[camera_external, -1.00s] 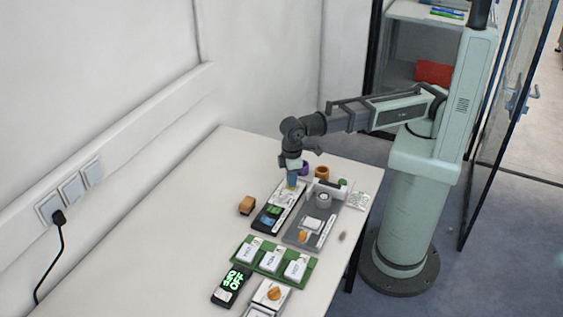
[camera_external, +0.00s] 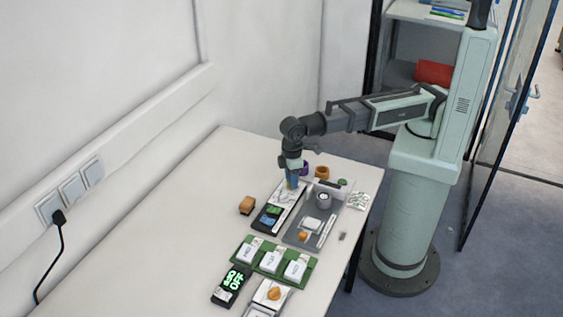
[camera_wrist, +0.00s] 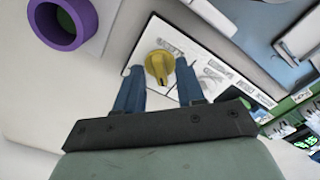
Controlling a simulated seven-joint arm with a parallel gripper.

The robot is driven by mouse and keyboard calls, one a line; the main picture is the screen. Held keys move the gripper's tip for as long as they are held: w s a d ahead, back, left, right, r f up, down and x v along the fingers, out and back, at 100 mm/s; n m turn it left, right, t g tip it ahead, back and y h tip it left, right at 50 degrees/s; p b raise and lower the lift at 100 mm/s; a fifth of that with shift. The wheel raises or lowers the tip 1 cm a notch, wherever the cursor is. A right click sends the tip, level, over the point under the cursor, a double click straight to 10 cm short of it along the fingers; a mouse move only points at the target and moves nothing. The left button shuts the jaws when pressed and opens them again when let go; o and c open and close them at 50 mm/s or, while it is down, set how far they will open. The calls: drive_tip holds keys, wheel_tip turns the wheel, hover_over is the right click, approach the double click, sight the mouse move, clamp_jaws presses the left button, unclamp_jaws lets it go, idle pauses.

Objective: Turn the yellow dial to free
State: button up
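The yellow dial (camera_wrist: 158,66) sits on a white panel with printed markings (camera_wrist: 200,72) in the wrist view. Its pointer and the printed words are too small to read. My gripper (camera_wrist: 157,72) is open, with one blue finger on each side of the dial. A gap shows between the dial and at least the right finger; contact cannot be told. In the external view my gripper (camera_external: 292,181) points down at the far end of the black-framed panel (camera_external: 284,200), and its fingers hide the dial.
A purple ring (camera_wrist: 62,22) lies left of the panel in the wrist view. A brown block (camera_external: 247,205) is to the left. The table's left side is clear.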

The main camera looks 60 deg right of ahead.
wheel_tip(320, 180, up, 14)
idle(0.7)
drive_tip(key=shift+f, duration=0.1)
idle(0.4)
